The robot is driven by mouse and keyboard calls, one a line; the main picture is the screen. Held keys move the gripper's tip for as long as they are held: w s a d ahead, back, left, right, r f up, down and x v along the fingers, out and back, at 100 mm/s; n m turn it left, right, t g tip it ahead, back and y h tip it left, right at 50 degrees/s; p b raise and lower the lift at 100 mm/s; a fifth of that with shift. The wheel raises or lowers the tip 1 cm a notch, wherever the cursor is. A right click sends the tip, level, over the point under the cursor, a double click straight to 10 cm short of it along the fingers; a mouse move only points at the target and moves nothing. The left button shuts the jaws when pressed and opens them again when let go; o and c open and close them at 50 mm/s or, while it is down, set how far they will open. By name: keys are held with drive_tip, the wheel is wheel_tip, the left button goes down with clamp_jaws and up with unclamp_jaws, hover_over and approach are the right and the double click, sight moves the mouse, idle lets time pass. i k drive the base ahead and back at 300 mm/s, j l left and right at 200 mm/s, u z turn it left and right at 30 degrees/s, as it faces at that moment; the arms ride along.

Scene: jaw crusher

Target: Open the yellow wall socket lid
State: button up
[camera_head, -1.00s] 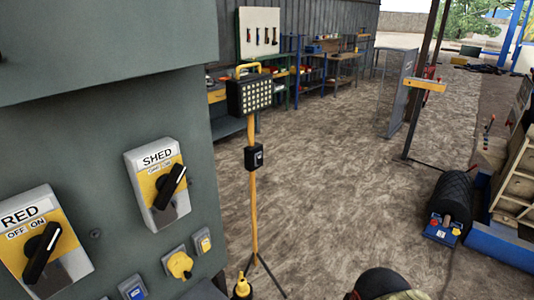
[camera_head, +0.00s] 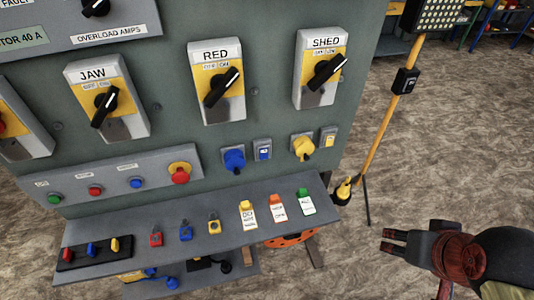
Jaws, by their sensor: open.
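The yellow wall socket (camera_head: 303,148) is on the front of the grey-green cabinet, below the SHED switch. Its round yellow lid looks shut over the front. My gripper (camera_head: 386,240) is at the lower right, in front of the ground, pointing left. Its two dark fingertips are apart with nothing between them. It is to the right of and lower than the yellow socket in the picture, clear of the cabinet.
A blue socket (camera_head: 234,159) and small switch boxes flank the yellow one. Below, a grey shelf (camera_head: 130,225) carries padlocks and tags. A yellow lamp pole (camera_head: 381,130) stands right of the cabinet. Open ground lies between cabinet and gripper.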

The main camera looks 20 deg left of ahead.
sight(304, 151)
drive_tip(key=u, duration=0.7)
drive_tip(key=l+z, duration=0.35)
drive_tip(key=k+l+z, duration=0.1)
drive_tip(key=l+z, duration=0.3)
drive_tip(key=j, duration=0.05)
